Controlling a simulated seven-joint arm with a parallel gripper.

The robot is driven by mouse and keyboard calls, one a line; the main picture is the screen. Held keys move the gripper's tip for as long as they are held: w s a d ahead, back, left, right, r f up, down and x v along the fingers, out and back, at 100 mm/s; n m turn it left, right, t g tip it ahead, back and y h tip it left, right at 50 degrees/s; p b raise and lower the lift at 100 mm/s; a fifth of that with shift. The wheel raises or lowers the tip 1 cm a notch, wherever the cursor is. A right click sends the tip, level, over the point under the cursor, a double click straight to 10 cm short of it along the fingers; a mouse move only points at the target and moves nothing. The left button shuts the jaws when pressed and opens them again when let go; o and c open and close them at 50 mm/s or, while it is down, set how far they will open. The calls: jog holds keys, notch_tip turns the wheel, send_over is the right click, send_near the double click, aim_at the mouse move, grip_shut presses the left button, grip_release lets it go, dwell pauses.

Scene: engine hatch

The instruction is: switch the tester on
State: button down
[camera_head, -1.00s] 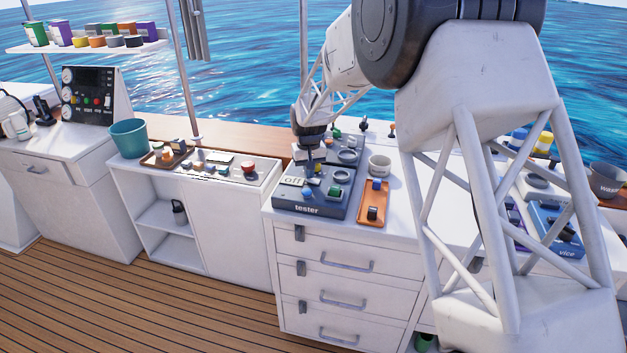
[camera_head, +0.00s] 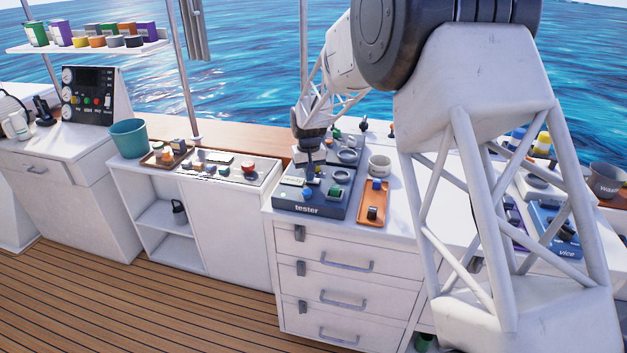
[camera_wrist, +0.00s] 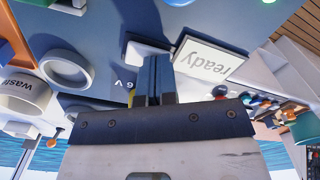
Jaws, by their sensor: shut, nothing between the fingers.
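The tester (camera_head: 312,209) is a dark blue box with a white label on its front. It stands on the white drawer cabinet. Its small light display (camera_head: 292,181) reads "ready" in the wrist view (camera_wrist: 210,60). A blue knob (camera_head: 307,193) and a green part (camera_head: 335,193) sit on its top. My gripper (camera_head: 311,172) points down at the tester's top, just behind the display. In the wrist view my gripper (camera_wrist: 155,68) is shut and empty, beside the display. What lies right under the fingertips is hidden, so I cannot tell whether they touch it.
An orange tray (camera_head: 373,203) with dark and blue parts lies right of the tester. A white cup (camera_head: 379,165) stands behind it. A red button (camera_head: 248,166) is on the lower counter to the left. A blue vice (camera_head: 557,228) is at the far right.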

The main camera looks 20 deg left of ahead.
jog(key=shift+r, duration=3.4)
jog(key=shift+s+d+r, duration=0.15)
jog(key=shift+d+r, duration=0.2)
jog(key=shift+d, duration=0.1)
jog(key=s+d+r+m, duration=0.1)
jog(key=s+d+r, duration=0.4)
jog(key=s+d, duration=0.3)
jog(key=s+d+r+m+t, duration=0.1)
jog(key=s+d+r, duration=0.45)
jog(key=d, duration=0.55)
jog(key=s+d+r+m, duration=0.1)
jog(key=s+d+r, duration=0.3)
jog(key=s+d, duration=0.4)
jog(key=s+d+f+m, duration=0.1)
jog(key=s+d+f, duration=0.1)
jog(key=s+d, duration=0.5)
jog(key=s+d+f+m+t, duration=0.1)
jog(key=s+d, duration=0.7)
jog(key=s, duration=1.2)
jog(key=shift+f+m+t, duration=0.3)
jog(key=shift+f+m, duration=0.25)
jog(key=shift+m, duration=0.05)
